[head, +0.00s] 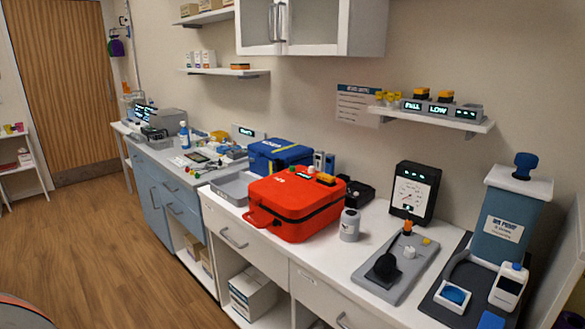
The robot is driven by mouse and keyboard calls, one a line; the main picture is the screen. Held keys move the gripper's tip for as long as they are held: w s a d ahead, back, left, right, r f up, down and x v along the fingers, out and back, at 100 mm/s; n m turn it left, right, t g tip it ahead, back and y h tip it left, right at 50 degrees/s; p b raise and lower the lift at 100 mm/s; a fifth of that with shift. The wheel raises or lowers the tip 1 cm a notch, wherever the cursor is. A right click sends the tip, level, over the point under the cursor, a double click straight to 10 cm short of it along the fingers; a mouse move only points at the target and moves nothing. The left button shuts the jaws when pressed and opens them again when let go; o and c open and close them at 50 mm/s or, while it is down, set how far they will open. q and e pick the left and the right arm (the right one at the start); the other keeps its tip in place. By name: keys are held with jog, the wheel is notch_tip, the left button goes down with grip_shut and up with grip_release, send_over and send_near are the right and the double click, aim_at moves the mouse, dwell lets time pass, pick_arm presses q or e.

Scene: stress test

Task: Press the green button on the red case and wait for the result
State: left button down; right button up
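The red case (290,210) stands closed on the white counter in the middle of the head view. Its handle (262,218) faces the front left. On its top are pale lettering, a small red-and-white knob-like part (311,170) and a yellow-orange part (326,179). No result display on the case can be read. Neither of my grippers shows in this view.
A blue case (280,155) stands behind the red one, a grey tray (232,187) to its left. A white bottle (349,224) stands close at its right. A black gauge box (414,192) and a grey plate with a black knob (396,266) are further right.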

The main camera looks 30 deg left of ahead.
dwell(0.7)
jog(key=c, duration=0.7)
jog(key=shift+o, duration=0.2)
